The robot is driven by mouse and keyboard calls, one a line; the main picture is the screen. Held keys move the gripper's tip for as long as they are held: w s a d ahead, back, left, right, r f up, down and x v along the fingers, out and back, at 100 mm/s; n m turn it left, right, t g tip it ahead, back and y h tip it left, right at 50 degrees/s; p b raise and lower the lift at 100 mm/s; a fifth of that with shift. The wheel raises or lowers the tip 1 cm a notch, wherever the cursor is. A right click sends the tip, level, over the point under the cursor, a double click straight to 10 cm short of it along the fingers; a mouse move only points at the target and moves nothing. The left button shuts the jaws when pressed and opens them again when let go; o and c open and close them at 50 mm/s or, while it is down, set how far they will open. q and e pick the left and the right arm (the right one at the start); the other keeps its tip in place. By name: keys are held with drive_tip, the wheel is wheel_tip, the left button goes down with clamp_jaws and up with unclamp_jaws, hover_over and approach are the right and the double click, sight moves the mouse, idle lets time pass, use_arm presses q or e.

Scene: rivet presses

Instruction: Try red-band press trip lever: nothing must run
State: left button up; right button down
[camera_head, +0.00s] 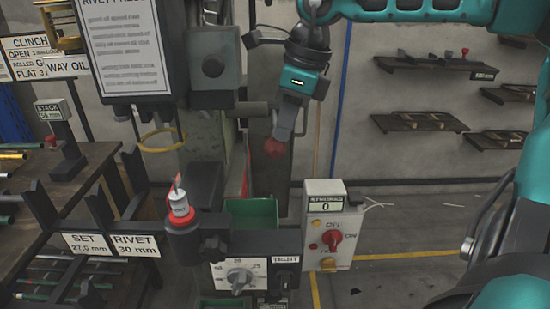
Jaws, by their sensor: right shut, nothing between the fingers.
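The press (215,85) stands at the centre, with a red ring (180,220) around its lower post. A white piece with a red tip (179,203) sits on that post. A red knob (275,147), apparently the trip lever's, is right at the fingertips of my right gripper (281,135). The gripper points down and is shut, with nothing held; whether it touches the knob I cannot tell. The switch box (327,269) has a red rotary switch (332,240) and a counter (325,206) reading 0. The switch's exact setting is unclear. My left gripper is out of view.
A dial panel (239,277) is on the press front. A green bin (252,212) sits behind the front bar. A workbench (62,190) with rods and a stack gauge (60,135) is at left. Wall shelves (420,123) are at right. Floor shows right of the switch box.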

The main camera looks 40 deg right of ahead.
drive_tip(key=shift+f, duration=0.5)
drive_tip(key=shift+w+a+f+b, duration=0.1)
drive_tip(key=shift+w+f+b, duration=0.1)
drive_tip(key=shift+b, duration=0.1)
drive_tip(key=shift+s, duration=0.1)
